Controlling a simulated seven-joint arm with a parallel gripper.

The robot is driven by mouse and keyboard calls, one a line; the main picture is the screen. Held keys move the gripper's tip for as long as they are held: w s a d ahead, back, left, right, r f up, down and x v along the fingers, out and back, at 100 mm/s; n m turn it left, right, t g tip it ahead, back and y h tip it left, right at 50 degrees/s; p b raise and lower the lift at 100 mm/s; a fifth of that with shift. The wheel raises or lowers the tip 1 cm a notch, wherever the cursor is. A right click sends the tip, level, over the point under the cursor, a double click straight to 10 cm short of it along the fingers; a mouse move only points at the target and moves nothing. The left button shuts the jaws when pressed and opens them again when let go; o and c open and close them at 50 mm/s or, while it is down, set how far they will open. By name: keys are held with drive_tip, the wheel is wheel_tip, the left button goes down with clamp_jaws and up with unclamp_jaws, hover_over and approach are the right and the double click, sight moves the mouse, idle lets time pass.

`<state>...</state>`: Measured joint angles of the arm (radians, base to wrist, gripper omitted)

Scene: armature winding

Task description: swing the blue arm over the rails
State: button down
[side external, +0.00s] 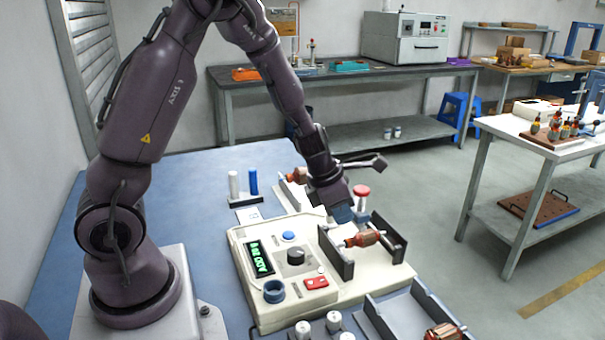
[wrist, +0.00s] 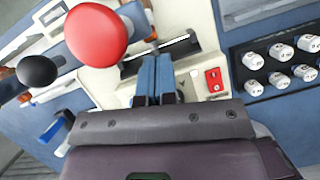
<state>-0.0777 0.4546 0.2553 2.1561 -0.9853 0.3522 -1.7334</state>
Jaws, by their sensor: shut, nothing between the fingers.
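My gripper (wrist: 157,58) is shut and empty, its blue fingers side by side. In the side view its fingertips (side external: 343,214) point down over the cream tester near the rails. The two dark rails (side external: 388,238) stand upright on the tester, with a copper-red armature (side external: 363,240) lying across between them. A red knob (side external: 361,190) stands on a pale post just behind the gripper; the same red knob (wrist: 96,34) is large at the upper left of the wrist view. I cannot make out a blue arm apart from my blue fingers; my gripper hides part of that area.
The tester (side external: 262,238) has a green display, a black dial and a red switch. A black-ended lever (side external: 380,165) juts out behind the gripper. A blue cylinder (side external: 253,182) and a white one stand at the left. Trays with several white spools (wrist: 265,75) lie nearby.

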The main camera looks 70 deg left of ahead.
drive_tip(key=s+d+v, duration=0.1)
drive_tip(key=v, duration=0.9)
drive_tip(key=shift+s+a, duration=0.15)
drive_tip(key=shift+s, duration=0.4)
drive_tip(key=s+d+r+m, duration=0.4)
drive_tip(key=s+r+m, duration=0.1)
drive_tip(key=m, duration=1.1)
drive_tip(key=s+d+r+m+t+y, duration=0.1)
drive_tip(key=s+d+r+m, duration=0.3)
drive_tip(key=m, duration=1.3)
drive_tip(key=s+r, duration=0.2)
drive_tip(key=s, duration=0.1)
drive_tip(key=shift+s+d+m, duration=0.25)
drive_tip(key=shift+d+m, duration=0.05)
drive_tip(key=shift+d, duration=0.05)
